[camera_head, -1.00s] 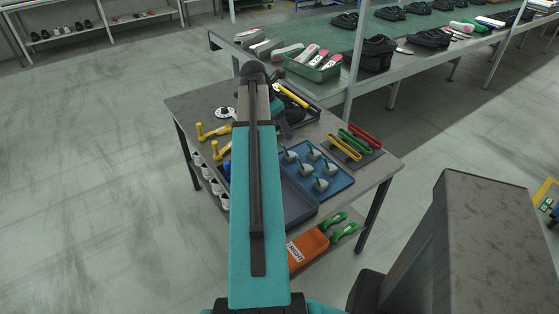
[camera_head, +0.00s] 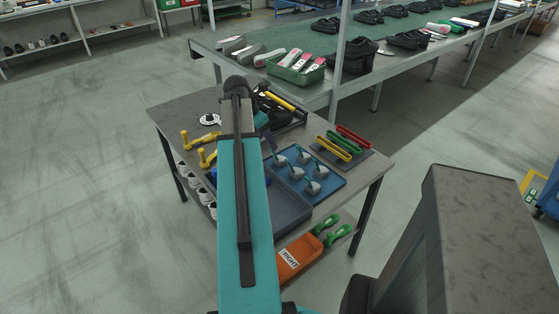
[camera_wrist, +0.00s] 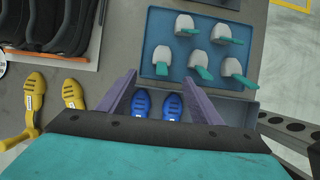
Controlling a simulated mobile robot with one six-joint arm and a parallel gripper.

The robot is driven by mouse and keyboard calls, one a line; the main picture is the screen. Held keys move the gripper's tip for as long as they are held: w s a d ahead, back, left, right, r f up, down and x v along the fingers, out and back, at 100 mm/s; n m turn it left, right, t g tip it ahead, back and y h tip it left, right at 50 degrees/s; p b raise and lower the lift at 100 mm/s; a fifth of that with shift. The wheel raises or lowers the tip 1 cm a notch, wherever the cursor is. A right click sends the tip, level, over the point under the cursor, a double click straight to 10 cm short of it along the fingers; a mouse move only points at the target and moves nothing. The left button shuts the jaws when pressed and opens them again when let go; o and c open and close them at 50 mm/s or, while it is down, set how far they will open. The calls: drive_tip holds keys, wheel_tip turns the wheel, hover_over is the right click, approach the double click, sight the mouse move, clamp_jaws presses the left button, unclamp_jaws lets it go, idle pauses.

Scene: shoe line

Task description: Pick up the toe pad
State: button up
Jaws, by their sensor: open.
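Several grey-white pads with teal handles sit on a blue tray (camera_head: 335,180) on the workbench. In the wrist view they show on the tray (camera_wrist: 154,26) at the top, one pad (camera_wrist: 162,55) at its left edge and another (camera_wrist: 197,60) beside it. I cannot tell which is the toe pad. My gripper (camera_wrist: 160,77) is open and empty, its purple fingers pointing toward the tray's near side. No pad is between the fingers. In the head view my arm hides most of the gripper.
Two blue shoe forms (camera_wrist: 157,105) lie between my fingers in the picture, in a grey-blue bin. Yellow shoe forms (camera_wrist: 55,90) lie left. Yellow, green and red handled tools (camera_head: 345,143) stand right of the tray. An orange bin (camera_head: 292,256) is below the bench, and a conveyor (camera_head: 262,35) is behind.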

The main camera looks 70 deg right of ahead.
drive_tip(key=shift+p+x, duration=0.35)
drive_tip(key=shift+x, duration=3.15)
drive_tip(key=shift+s+f, duration=0.1)
drive_tip(key=shift+f, duration=0.1)
drive_tip(key=shift+p+x, duration=0.4)
drive_tip(key=shift+x, duration=2)
drive_tip(key=shift+s, duration=0.15)
drive_tip(key=c, duration=1.1)
drive_tip(key=shift+r, duration=0.2)
drive_tip(key=shift+c, duration=0.2)
drive_tip(key=shift+r+b, duration=0.5)
drive_tip(key=shift+r, duration=4.35)
